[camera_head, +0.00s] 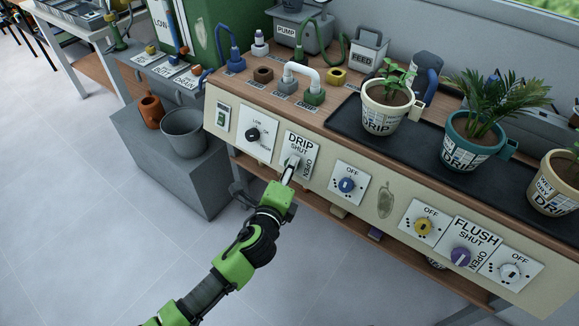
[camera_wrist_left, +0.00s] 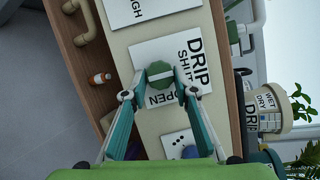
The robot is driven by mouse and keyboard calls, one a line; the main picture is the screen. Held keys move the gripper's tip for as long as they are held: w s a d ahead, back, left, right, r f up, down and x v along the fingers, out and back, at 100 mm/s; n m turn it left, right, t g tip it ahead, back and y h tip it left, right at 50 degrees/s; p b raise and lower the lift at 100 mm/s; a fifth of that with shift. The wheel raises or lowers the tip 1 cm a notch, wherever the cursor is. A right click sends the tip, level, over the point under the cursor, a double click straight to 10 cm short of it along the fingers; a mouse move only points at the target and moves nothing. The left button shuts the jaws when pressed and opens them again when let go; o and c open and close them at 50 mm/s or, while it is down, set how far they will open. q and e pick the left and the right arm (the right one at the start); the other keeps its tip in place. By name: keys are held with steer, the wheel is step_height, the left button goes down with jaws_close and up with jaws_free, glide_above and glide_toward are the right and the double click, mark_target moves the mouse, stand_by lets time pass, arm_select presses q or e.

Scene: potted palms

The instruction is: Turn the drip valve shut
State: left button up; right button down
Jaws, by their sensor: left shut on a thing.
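The drip valve is a green, round knob with a pale bar across it (camera_wrist_left: 160,73), set on a white plate (camera_head: 304,143) marked DRIP, SHUT and OPEN on the bench's front panel. My left gripper (camera_head: 289,172) reaches up to this plate from below and is shut on the knob. In the left wrist view its two fingers (camera_wrist_left: 159,86) stand on either side of the knob, with the word OPEN partly hidden beside them. In the head view the gripper hides most of the knob. I cannot tell where the knob points. My right gripper is not in view.
A black dial (camera_head: 252,134) is left of the valve and a blue dial (camera_head: 346,185) is right of it. A purple FLUSH knob (camera_head: 461,257) is further right. Potted plants stand on a black tray (camera_head: 440,172). A grey bucket (camera_head: 184,132) stands left of the bench.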

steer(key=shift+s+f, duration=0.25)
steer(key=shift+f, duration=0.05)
arm_select(q)
steer(key=o, duration=1.1)
steer(key=shift+s, duration=0.1)
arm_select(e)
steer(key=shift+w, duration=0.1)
arm_select(q)
steer(key=v, duration=1.1)
steer(key=shift+s+a+r, duration=0.15)
steer(key=shift+s, duration=0.2)
